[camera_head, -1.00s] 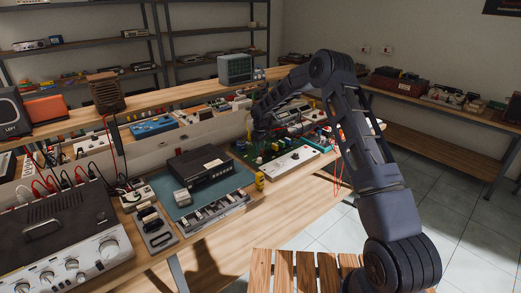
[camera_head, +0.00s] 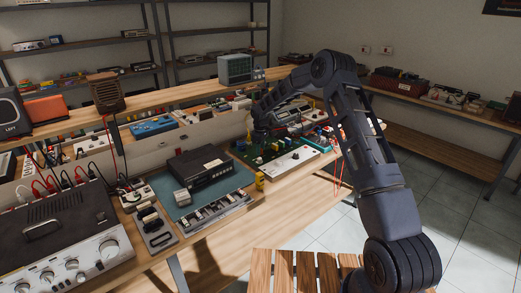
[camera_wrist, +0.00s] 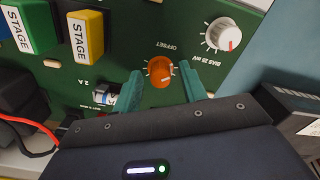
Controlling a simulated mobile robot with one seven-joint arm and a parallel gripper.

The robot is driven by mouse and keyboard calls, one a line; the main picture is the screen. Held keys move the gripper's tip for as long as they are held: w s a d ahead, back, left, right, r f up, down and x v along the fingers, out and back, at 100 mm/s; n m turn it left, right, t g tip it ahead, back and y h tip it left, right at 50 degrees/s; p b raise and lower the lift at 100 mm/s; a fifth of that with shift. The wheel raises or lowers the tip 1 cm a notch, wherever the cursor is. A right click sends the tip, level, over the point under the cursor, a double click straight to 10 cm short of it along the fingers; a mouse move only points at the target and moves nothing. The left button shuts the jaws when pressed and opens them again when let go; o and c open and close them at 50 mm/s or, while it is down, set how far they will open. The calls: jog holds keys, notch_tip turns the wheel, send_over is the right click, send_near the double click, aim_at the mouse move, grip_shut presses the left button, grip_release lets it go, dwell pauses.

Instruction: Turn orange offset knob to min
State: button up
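The orange offset knob (camera_wrist: 160,72) sits on a green board (camera_wrist: 205,70) in the wrist view, beside the printed word OFFSET. A ring of white tick marks surrounds it. Its pointer direction is too unclear to tell. My gripper (camera_wrist: 161,86) is open, with one teal finger on each side of the knob. Gaps show between the fingers and the knob, so they appear apart from it. In the head view my gripper (camera_head: 257,135) is over the green board (camera_head: 272,158) on the bench, and the orange knob cannot be made out.
A white knob (camera_wrist: 222,35) with a red mark, labelled BIAS, sits close right of the orange knob. Yellow STAGE block (camera_wrist: 86,36) and a green STAGE block (camera_wrist: 28,26) stand to the left. A black box (camera_head: 200,166) lies on a teal mat left of the board.

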notch_tip(320, 180, up, 11)
dwell(0.8)
jog(key=s+d+r+m+t, duration=0.1)
jog(key=s+d+r+m, duration=0.2)
jog(key=s+d+r, duration=0.8)
jog(key=s+d+r+m+t, duration=0.1)
jog(key=s+d+r+m, duration=0.3)
jog(key=s+d+r, duration=0.7)
jog(key=s+d+r+m+t, duration=0.1)
jog(key=s+d+r+m, duration=0.3)
jog(key=s+d, duration=0.8)
jog(key=s+d+f+m, duration=0.1)
jog(key=s+d, duration=0.1)
jog(key=s, duration=0.6)
jog(key=s+d+f+m+t, duration=0.1)
jog(key=s+d+f+m, duration=0.1)
jog(key=s, duration=0.7)
jog(key=shift+d+t, duration=0.3)
jog(key=shift+d, duration=0.1)
